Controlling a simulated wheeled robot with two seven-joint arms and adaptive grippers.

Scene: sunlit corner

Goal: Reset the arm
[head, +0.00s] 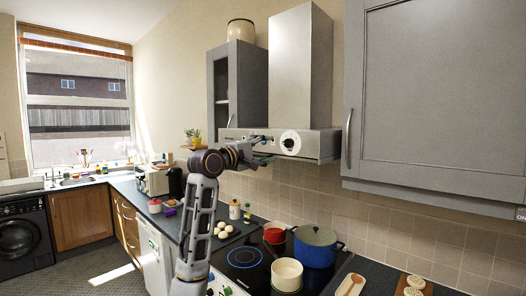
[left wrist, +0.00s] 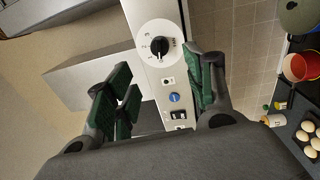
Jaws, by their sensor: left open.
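My left arm (head: 199,225) rises from the bottom of the head view and bends at a dark joint towards the range hood. My left gripper (head: 268,148) is in front of the hood's control panel, near its round knob (head: 290,142). In the left wrist view the green-padded fingers of the left gripper (left wrist: 160,80) are spread apart, with nothing between them. The knob (left wrist: 158,46) and the panel's switches show behind the gap. I cannot tell whether a finger touches the panel. My right gripper is in neither view.
The steel range hood (head: 300,60) and a grey wall cupboard (head: 440,100) stand close by. Below are the hob (head: 243,262), a red pot (head: 275,233), a blue pot (head: 317,247) and a cream pot (head: 287,275). Eggs (head: 222,230) lie on the counter left of the hob.

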